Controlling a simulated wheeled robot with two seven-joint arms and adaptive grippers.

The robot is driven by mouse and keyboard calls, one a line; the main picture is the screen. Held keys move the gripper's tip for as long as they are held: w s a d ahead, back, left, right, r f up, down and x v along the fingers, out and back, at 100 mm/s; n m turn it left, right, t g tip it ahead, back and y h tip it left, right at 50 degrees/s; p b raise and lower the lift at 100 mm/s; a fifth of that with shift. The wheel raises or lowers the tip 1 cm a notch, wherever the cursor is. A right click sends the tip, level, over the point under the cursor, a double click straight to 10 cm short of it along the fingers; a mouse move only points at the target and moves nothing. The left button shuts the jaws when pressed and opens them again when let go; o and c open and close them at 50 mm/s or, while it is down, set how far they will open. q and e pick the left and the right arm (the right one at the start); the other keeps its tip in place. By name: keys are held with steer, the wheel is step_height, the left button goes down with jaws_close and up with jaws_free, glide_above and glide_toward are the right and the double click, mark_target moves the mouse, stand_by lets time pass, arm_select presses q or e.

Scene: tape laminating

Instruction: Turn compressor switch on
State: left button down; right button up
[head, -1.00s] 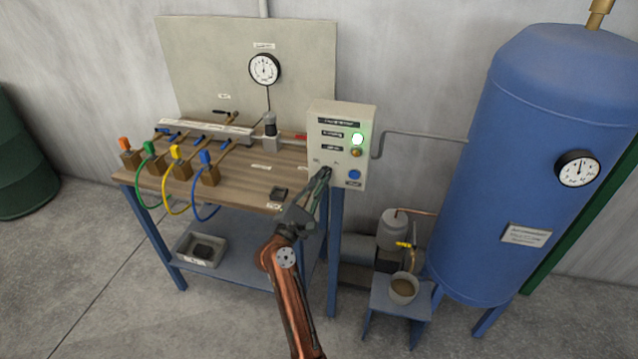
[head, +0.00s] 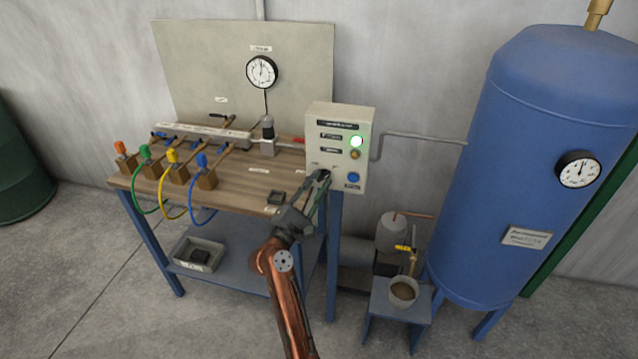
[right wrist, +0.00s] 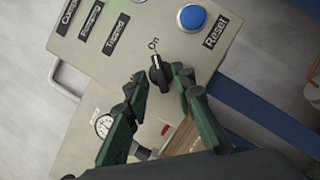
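The compressor switch is a black rotary knob (right wrist: 159,74) on the cream control box (head: 340,130). In the right wrist view its white mark points toward the "On" label. My right gripper (right wrist: 158,76) has one dark green finger on each side of the knob, with small gaps visible, so it looks open around it. In the head view my right gripper (head: 321,176) is at the lower part of the box front and hides the knob. My left gripper is not in view.
A blue reset button (head: 353,177) sits just right of the knob, and a green lamp (head: 356,141) is lit above. The wooden bench (head: 245,180) with valves and coloured hoses stands left. A blue tank (head: 540,150) stands right.

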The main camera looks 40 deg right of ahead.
step_height(320, 180, up, 9)
steer(key=shift+s+r, duration=0.1)
steer(key=shift+r, duration=0.5)
stand_by(0.3)
